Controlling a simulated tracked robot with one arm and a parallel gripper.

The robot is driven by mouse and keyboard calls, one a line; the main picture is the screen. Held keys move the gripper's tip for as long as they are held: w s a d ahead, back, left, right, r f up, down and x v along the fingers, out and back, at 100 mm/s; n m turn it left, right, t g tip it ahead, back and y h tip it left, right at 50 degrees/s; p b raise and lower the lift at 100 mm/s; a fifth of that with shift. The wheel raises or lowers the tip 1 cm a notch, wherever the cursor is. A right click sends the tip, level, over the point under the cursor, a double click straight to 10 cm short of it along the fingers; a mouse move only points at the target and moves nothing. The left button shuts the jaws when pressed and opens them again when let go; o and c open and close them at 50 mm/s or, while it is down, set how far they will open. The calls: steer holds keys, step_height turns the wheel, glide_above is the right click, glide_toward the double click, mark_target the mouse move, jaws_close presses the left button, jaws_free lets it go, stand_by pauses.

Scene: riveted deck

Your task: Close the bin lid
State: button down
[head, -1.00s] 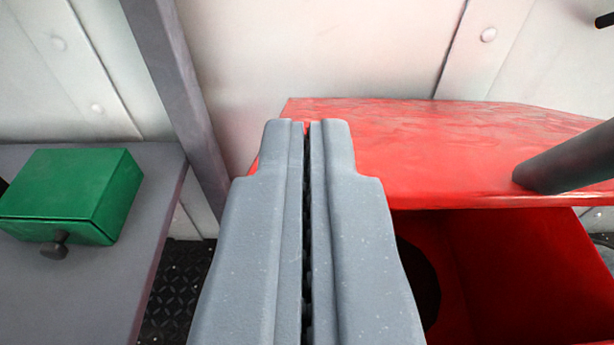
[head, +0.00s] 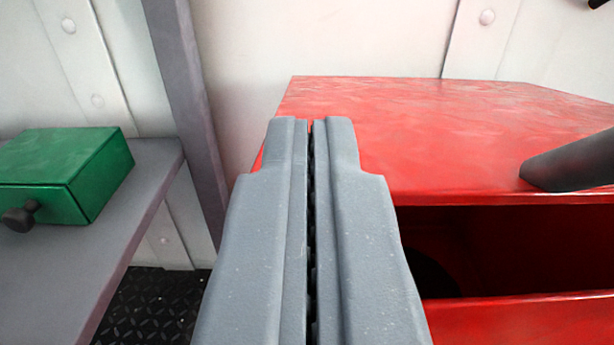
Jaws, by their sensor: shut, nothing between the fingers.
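The red bin (head: 540,318) stands at the right, partly out of frame. Its red lid (head: 440,135) is open, with a dark gap between the lid's near edge and the bin's front rim. A dark grey bar (head: 570,163), perhaps a handle, shows at the lid's right side. My gripper (head: 301,122) is shut and empty, pointing forward in the middle of the view. Its tips overlap the lid's left part in the picture; I cannot tell whether they touch it. My fingers hide the lid's left edge and part of the bin's left side.
A grey bench (head: 120,215) stands at the left, with a green box (head: 75,165) with a dark knob on it. A grey post (head: 185,110) rises behind, by the white riveted wall (head: 330,35). Dark tread-plate floor (head: 150,305) shows between bench and bin.

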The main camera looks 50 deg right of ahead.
steer(key=shift+s+a+f, duration=0.15)
steer(key=shift+a+f, duration=0.05)
steer(key=shift+f, duration=1)
steer(key=shift+s+a+f, duration=0.1)
steer(key=shift+a+f, duration=0.05)
steer(key=shift+f, duration=1.05)
